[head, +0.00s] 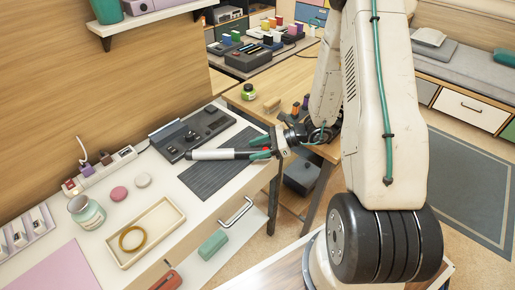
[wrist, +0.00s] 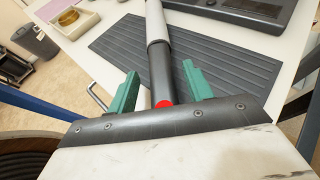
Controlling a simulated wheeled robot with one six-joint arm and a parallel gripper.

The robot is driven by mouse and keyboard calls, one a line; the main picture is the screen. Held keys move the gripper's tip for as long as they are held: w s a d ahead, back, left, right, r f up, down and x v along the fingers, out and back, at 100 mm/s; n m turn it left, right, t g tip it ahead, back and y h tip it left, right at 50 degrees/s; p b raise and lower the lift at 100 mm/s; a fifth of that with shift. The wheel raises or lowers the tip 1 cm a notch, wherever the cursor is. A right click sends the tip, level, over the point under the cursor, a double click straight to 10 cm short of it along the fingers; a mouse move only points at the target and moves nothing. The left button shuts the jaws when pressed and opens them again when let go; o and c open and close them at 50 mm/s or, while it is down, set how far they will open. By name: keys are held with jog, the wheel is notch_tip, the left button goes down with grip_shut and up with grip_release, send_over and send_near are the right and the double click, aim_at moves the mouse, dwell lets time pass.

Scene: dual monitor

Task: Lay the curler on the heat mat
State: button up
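The curler (head: 215,155) has a white barrel and a dark handle; its handle with a red end also shows in the wrist view (wrist: 160,75). It lies across the dark ribbed heat mat (head: 208,182), with the barrel reaching past the mat's far-left edge. The mat also shows in the wrist view (wrist: 225,75). I cannot tell whether the curler touches the mat. My gripper (head: 262,147) is at the handle end, its green fingers on either side of the handle. In the wrist view my gripper (wrist: 162,88) shows gaps between both fingers and the handle.
A dark grey device (head: 193,130) stands behind the mat. A cream tray (head: 147,232) with a yellow ring, a jar (head: 86,212) and two round pucks are to the left. A drawer handle (head: 235,212) sticks out at the desk's front. A wooden table (head: 258,90) adjoins at the right.

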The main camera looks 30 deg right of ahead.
jog(key=v, duration=1.2)
jog(key=s+a+r+n+g+h, duration=0.2)
jog(key=s+a+r+n+g, duration=0.2)
jog(key=a+r+n, duration=0.4)
jog(key=s+a+r+n+g+h, duration=0.25)
jog(key=s+a+r+n, duration=0.2)
jog(key=r, duration=0.55)
jog(key=s+a+r+n+t+h, duration=0.1)
jog(key=s+a+r+n+h, duration=0.1)
jog(key=s+r+n+h, duration=0.5)
jog(key=s+r+n, duration=0.2)
jog(key=s+n, duration=0.2)
jog(key=s, duration=0.1)
jog(key=shift+s+a+t+h, duration=0.15)
jog(key=shift+t+h, duration=0.2)
